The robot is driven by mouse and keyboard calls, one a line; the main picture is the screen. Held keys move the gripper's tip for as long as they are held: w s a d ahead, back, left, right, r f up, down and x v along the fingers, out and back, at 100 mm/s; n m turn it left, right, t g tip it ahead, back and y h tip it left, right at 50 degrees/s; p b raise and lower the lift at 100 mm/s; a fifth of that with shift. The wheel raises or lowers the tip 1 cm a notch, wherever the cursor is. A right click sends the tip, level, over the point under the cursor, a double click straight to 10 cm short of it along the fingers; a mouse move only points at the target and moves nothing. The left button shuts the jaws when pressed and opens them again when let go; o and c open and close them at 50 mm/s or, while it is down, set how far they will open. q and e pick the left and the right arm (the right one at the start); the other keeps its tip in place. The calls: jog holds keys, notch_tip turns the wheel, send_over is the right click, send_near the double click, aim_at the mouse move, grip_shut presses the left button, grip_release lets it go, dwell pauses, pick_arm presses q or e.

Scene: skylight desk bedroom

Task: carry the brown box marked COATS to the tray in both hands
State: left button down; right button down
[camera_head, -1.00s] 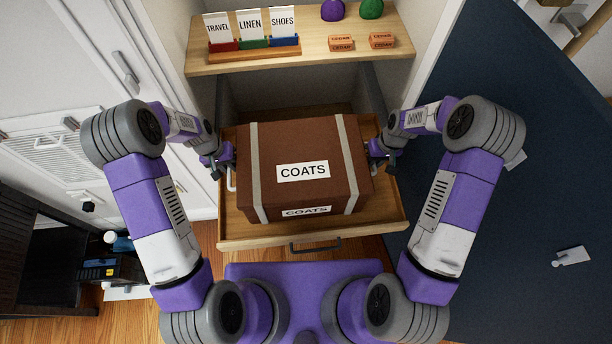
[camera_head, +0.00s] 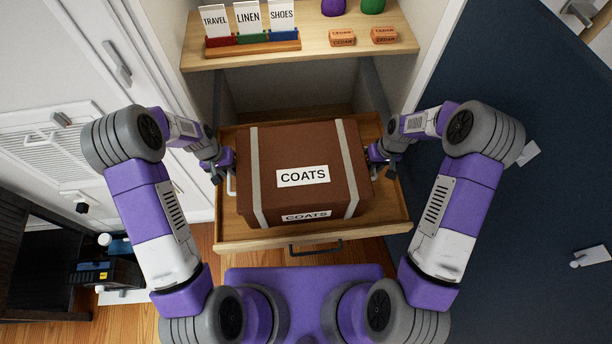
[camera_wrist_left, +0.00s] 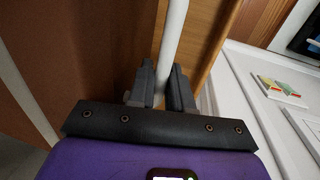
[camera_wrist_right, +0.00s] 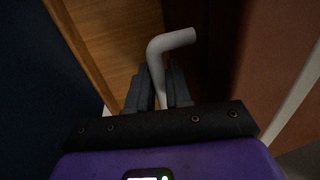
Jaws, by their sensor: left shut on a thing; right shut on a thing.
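The brown box (camera_head: 264,180) has two pale straps and COATS labels on its top and front. It is within the outline of the wooden pull-out tray (camera_head: 222,215) in the head view; I cannot tell whether its underside touches the tray floor. My left gripper (camera_head: 222,170) is at the box's left side, shut on a white bar handle, clear in the left wrist view (camera_wrist_left: 173,45). My right gripper (camera_head: 379,160) is at the right side, shut on the other bar handle, bent at its end in the right wrist view (camera_wrist_right: 172,42). The box looks level.
A shelf (camera_head: 260,57) above the tray holds TRAVEL, LINEN and SHOES cards (camera_head: 249,20), cedar blocks (camera_head: 342,38) and purple and green items. A dark blue door (camera_head: 520,220) stands open at right. White doors (camera_head: 150,60) stand at left.

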pick_arm(q)
jog(key=c, duration=1)
grip_release()
jog(key=shift+c, duration=0.2)
pick_arm(e)
jog(key=c, duration=1)
grip_release()
jog(key=shift+c, duration=0.2)
pick_arm(q)
notch_tip(320, 180, up, 8)
jog(key=a, duration=0.1)
jog(key=shift+s+a, duration=0.15)
jog(key=shift+a, duration=0.15)
pick_arm(e)
notch_tip(320, 180, up, 12)
jog(key=d, duration=0.2)
jog(key=shift+d+f, duration=0.15)
jog(key=shift+d, duration=0.05)
